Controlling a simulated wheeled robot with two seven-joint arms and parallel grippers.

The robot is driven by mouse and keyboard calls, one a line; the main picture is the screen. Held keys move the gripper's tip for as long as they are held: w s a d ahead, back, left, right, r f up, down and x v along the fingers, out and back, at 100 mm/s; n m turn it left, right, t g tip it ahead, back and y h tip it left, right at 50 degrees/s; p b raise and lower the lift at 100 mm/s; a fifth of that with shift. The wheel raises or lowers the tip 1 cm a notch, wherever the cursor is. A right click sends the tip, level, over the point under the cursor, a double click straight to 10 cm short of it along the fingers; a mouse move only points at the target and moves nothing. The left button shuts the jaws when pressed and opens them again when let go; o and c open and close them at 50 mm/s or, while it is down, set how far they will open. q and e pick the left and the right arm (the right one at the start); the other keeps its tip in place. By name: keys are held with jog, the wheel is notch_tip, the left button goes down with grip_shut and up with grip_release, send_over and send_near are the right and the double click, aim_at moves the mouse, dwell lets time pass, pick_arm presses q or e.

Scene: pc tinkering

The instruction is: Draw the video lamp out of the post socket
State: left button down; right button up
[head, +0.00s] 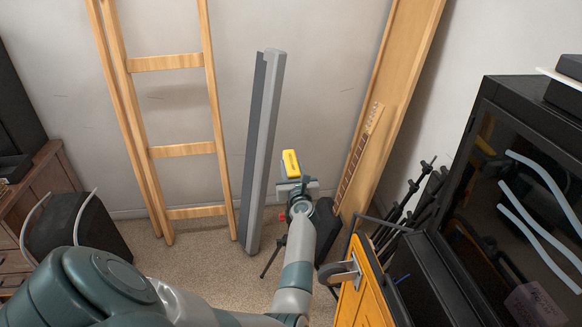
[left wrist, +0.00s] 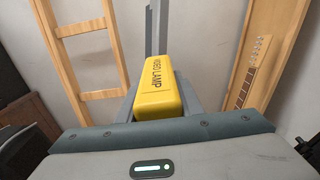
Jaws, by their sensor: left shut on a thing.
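The video lamp (head: 291,164) is a yellow block with dark lettering, near the middle of the head view. It also shows in the left wrist view (left wrist: 152,88), where its lettering reads "VIDEO LAMP". My left gripper (head: 296,188) is at the lamp's lower end and is shut on it. The fingertips are mostly hidden by the gripper body and the lamp. The post socket is hidden behind my gripper, so I cannot tell whether the lamp's foot is in it. Thin dark tripod legs (head: 271,262) show below. My right gripper is in neither view.
A wooden ladder (head: 181,151) leans on the wall at left. A tall grey panel (head: 262,150) stands close left of the lamp. A wooden board (head: 398,90) leans at right. A black glass-fronted cabinet (head: 520,190) and an orange case (head: 362,295) stand at right.

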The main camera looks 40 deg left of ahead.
aim_at(291, 159)
pick_arm(q)
jog(key=shift+r, duration=0.6)
jog(key=shift+p, duration=0.3)
jog(key=shift+r, duration=0.1)
jog(key=shift+r+p, duration=1.6)
jog(key=shift+p, duration=0.05)
jog(key=shift+r+p, duration=0.65)
jog(key=shift+s, duration=0.1)
